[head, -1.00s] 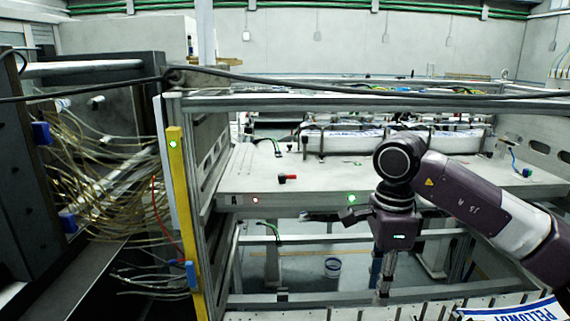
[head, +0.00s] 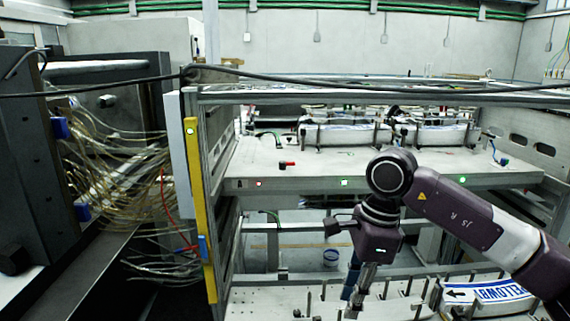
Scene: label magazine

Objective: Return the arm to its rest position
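My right arm (head: 485,223) comes in from the right, dark purple and light grey, with its wrist bent down. My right gripper (head: 358,295) hangs below the wrist, pointing down over the lower perforated shelf. Its fingers are seen nearly edge-on, so their opening is unclear. No held object shows. My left arm and gripper are not in view. A stack of white and blue labels (head: 488,293) lies on the lower shelf, right of my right gripper.
The upper shelf (head: 330,166) bears more label stacks (head: 345,135) and a red-tipped knob (head: 287,164). A yellow post (head: 201,190) stands at the left, beside a dark machine with loose wires (head: 125,190). A black cable (head: 300,77) crosses above. A bucket (head: 331,256) stands behind.

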